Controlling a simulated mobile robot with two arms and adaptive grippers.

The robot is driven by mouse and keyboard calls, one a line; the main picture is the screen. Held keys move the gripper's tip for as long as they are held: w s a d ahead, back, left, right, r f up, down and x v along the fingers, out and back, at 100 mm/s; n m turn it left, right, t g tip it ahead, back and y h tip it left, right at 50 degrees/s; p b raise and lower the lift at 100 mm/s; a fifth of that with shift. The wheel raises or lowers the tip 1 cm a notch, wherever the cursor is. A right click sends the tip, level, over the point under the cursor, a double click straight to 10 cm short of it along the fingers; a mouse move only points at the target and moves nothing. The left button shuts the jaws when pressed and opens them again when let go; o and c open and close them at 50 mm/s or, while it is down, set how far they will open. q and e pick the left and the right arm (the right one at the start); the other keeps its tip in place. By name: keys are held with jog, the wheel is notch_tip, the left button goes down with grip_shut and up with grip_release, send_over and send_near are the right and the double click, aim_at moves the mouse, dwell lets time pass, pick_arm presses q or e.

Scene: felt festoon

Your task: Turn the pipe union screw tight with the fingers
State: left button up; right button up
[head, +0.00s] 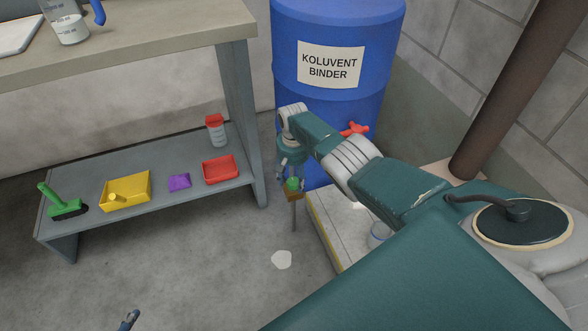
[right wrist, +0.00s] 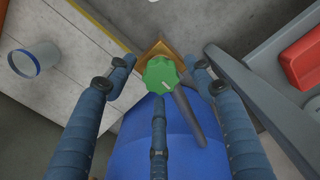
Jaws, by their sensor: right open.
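The green screw (head: 292,184), a ridged knob that I take for the pipe union screw, sits on a small brown block (head: 293,196) on a thin upright post in front of the blue drum. In the right wrist view the screw (right wrist: 160,74) shows a pale mark on its top. My right gripper (head: 291,173) is above the screw, pointing down. In the right wrist view its fingers (right wrist: 160,76) are open, spread around the screw; I cannot tell whether any touches it. Only a small tip of my left gripper (head: 129,320) shows at the bottom edge.
The blue drum (head: 330,125) with a red tap (head: 354,130) stands behind. A pale platform (head: 325,225) bears a clear cup (head: 378,232). The grey shelf (head: 80,210) at left holds a yellow tray, red tray and green brush.

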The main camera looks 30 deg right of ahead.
aim_at(294, 182)
notch_tip(294, 182, up, 12)
jog(key=shift+f, duration=0.2)
jog(key=shift+s+f, duration=0.1)
dwell(0.6)
